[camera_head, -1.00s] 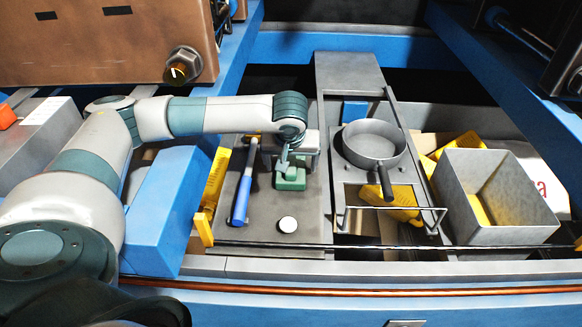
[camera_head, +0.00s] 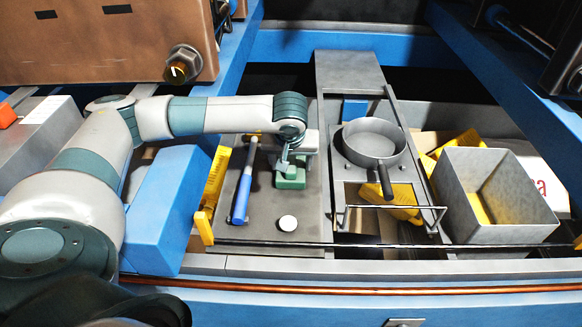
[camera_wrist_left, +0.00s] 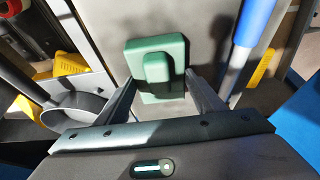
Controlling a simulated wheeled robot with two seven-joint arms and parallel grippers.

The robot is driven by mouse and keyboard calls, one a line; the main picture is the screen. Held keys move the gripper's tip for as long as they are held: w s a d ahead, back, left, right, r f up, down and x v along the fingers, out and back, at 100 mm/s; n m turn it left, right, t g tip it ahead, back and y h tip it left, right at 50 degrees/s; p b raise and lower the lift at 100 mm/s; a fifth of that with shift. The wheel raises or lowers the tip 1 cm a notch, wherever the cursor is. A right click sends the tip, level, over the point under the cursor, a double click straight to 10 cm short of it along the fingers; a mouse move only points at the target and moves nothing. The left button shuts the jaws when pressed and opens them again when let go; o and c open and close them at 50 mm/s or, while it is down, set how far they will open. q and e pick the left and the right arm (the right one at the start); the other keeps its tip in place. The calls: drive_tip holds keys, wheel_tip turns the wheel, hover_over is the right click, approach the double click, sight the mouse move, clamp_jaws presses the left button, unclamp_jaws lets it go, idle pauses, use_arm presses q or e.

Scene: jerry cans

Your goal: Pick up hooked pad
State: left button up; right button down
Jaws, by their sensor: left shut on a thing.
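The green hooked pad (camera_head: 290,181) is on the grey panel, below the end of my left arm. It has a square base and a raised green block, and in the left wrist view the pad (camera_wrist_left: 145,56) sits between the two dark fingers. My left gripper (camera_head: 288,166) is shut on the pad. The fingers also show in the left wrist view (camera_wrist_left: 160,85), one on each side of the raised block. Whether the base touches the panel cannot be told. My right gripper is not in view.
A blue-handled hammer (camera_head: 242,195) lies left of the pad, and a white round disc (camera_head: 288,223) lies in front. A grey pan (camera_head: 370,142) stands to the right, with an open grey box (camera_head: 497,221) beyond. A blue block (camera_head: 170,210) stands at the left.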

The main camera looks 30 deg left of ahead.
sight(293, 162)
use_arm(q)
drive_tip(key=shift+r, duration=0.2)
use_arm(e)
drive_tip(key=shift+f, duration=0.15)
use_arm(q)
drive_tip(key=shift+r+b, duration=0.25)
drive_tip(key=shift+b, duration=0.15)
drive_tip(key=r, duration=0.1)
drive_tip(key=r+b, duration=0.2)
drive_tip(key=shift+s+d+r, duration=0.1)
drive_tip(key=shift+d+r, duration=0.05)
drive_tip(key=shift+d, duration=0.15)
use_arm(e)
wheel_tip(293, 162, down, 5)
drive_tip(key=b, duration=0.3)
use_arm(q)
drive_tip(key=s+d+r, duration=0.5)
drive_tip(key=d+r, duration=0.1)
drive_tip(key=d, duration=0.3)
drive_tip(key=shift+s+d+r, duration=0.25)
drive_tip(key=shift+d+r, duration=0.1)
drive_tip(key=shift+r, duration=0.05)
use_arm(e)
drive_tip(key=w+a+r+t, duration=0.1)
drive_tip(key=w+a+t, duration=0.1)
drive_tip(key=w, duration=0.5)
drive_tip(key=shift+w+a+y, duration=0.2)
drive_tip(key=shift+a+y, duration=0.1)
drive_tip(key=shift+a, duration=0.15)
